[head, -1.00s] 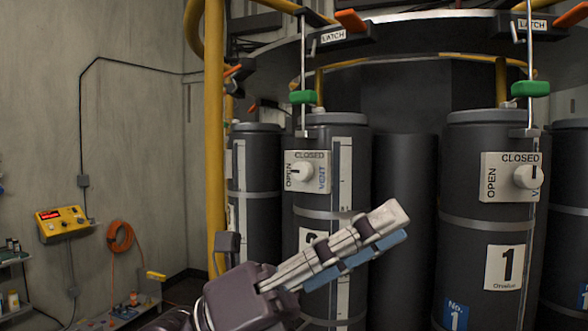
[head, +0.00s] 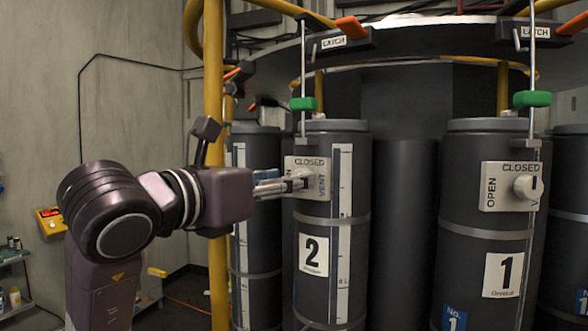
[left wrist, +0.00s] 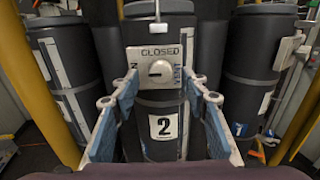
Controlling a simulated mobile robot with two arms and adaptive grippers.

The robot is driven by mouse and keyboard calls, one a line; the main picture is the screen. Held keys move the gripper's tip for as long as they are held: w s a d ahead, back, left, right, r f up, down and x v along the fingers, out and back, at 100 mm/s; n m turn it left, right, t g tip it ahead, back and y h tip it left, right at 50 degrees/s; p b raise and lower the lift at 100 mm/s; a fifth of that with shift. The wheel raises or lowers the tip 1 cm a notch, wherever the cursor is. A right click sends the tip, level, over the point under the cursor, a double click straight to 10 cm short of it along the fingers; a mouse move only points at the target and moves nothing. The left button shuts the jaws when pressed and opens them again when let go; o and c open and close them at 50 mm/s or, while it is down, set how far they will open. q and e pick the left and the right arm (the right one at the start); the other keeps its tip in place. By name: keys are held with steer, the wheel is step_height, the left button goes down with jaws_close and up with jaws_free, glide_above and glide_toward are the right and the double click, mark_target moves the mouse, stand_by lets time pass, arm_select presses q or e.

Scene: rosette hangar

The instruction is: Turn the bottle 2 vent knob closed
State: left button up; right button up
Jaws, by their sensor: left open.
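Bottle 2 (head: 313,285) is a dark cylinder with a "2" label, which also shows in the left wrist view (left wrist: 160,148). Its white vent panel (head: 322,165) reads OPEN on the left, CLOSED on top and VENT on the right. The round pale vent knob (left wrist: 160,72) has a dark mark that lies level, towards the OPEN side. My left gripper (head: 298,185) points at the panel and hides most of the knob in the head view. In the left wrist view it (left wrist: 160,99) is open and empty, its fingers spread left and right of the knob. It appears short of the knob.
Bottle 1 (head: 480,265) stands to the right, with its own vent knob (head: 528,187). A green handle (head: 304,104) on a thin rod hangs above bottle 2. A yellow post (head: 214,90) stands close behind my left arm. The curved rack rim (head: 410,25) runs overhead.

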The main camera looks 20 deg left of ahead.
arm_select(q)
steer(key=shift+p+x, duration=0.4)
steer(key=shift+x, duration=1)
jaws_close()
